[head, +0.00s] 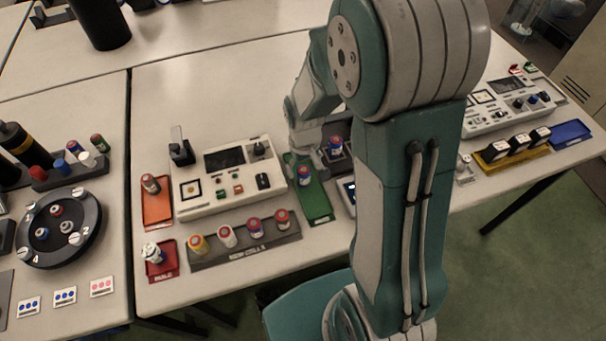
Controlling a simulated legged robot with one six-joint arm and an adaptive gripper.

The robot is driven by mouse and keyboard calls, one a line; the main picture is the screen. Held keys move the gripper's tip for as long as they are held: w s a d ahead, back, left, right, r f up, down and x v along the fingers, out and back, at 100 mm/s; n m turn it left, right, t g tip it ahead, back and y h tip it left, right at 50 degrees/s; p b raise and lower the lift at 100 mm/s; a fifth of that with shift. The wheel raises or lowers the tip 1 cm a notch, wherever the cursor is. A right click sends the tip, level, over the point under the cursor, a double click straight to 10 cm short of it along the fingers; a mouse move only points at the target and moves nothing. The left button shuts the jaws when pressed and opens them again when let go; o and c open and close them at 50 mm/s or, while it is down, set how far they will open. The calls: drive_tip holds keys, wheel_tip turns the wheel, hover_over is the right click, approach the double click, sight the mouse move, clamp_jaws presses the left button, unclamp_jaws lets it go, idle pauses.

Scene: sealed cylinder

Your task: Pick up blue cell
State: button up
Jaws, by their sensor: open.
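A blue cell with a red top (304,176) stands upright at the far end of the green tray (318,205), in the middle of the head view. My gripper (298,160) is open and low, right at this cell. Its fingers are small and partly hidden, so I cannot tell whether they touch the cell. Another blue cell with a red top (336,147) stands in a dark holder just right of my gripper.
The white console (226,178) stands left of the green tray. An orange tray (157,208) and a red tray (161,262) hold one cell each. A round dark carousel (85,245) is at left. My arm hides much of the table's right half.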

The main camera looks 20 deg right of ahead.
sight(304, 169)
wheel_tip(304, 169, down, 3)
drive_tip(key=shift+s+d+r, duration=0.1)
drive_tip(key=shift+r, duration=0.1)
drive_tip(key=shift+f, duration=0.3)
drive_tip(key=shift+a, duration=0.4)
drive_tip(key=shift+c, duration=1)
drive_tip(key=c, duration=1)
drive_tip(key=shift+d, duration=0.2)
clamp_jaws()
drive_tip(key=shift+r, duration=0.15)
